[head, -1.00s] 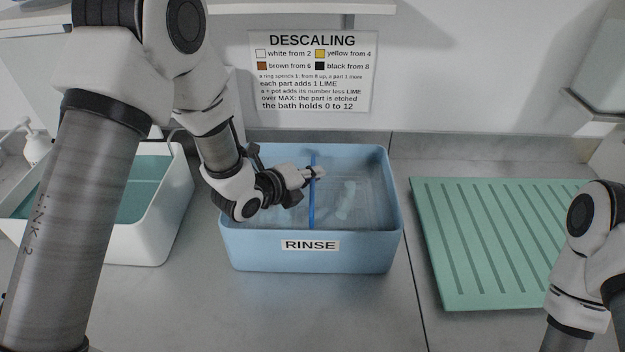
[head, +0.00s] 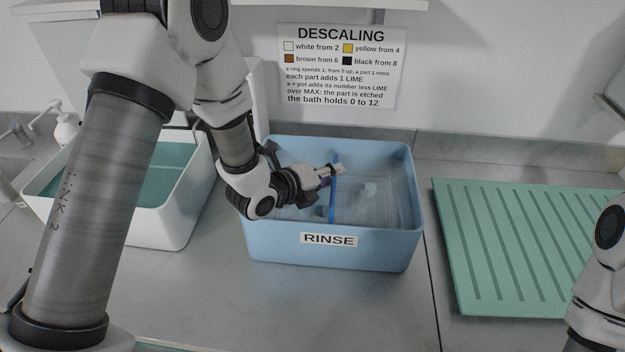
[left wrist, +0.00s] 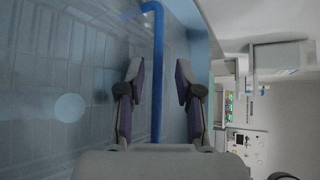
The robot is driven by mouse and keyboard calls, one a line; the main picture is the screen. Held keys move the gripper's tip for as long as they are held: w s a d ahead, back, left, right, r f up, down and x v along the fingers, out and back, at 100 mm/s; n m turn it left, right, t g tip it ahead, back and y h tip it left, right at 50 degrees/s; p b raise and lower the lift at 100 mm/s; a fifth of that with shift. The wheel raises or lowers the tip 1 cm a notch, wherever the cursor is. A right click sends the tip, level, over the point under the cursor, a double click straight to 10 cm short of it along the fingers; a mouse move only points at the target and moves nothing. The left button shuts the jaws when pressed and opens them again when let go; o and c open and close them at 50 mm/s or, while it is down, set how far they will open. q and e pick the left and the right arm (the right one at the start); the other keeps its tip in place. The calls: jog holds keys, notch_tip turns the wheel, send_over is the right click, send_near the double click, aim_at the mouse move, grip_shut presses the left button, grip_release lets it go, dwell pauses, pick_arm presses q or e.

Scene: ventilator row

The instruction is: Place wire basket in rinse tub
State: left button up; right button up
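The blue rinse tub (head: 328,268), labelled RINSE, stands on the counter. A blue handle bar (head: 334,200) rises inside it; it also shows in the left wrist view (left wrist: 157,100). Faint grid lines of the wire basket (left wrist: 95,60) show beside the bar in the left wrist view, so the basket appears to sit inside the tub. My left gripper (head: 335,171) is over the tub at the bar. In the left wrist view its fingers (left wrist: 159,85) are apart, with the bar between them and gaps on both sides. My right gripper is out of view.
A white tub with teal liquid (head: 180,222) stands left of the rinse tub, behind my left arm. A green ribbed mat (head: 510,250) lies to the right. A DESCALING sign (head: 337,65) hangs on the wall. The counter in front of the rinse tub is clear.

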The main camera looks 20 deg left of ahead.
pick_arm(q)
jog(key=b+v, duration=0.2)
jog(key=v, duration=0.8)
jog(key=shift+s, duration=0.15)
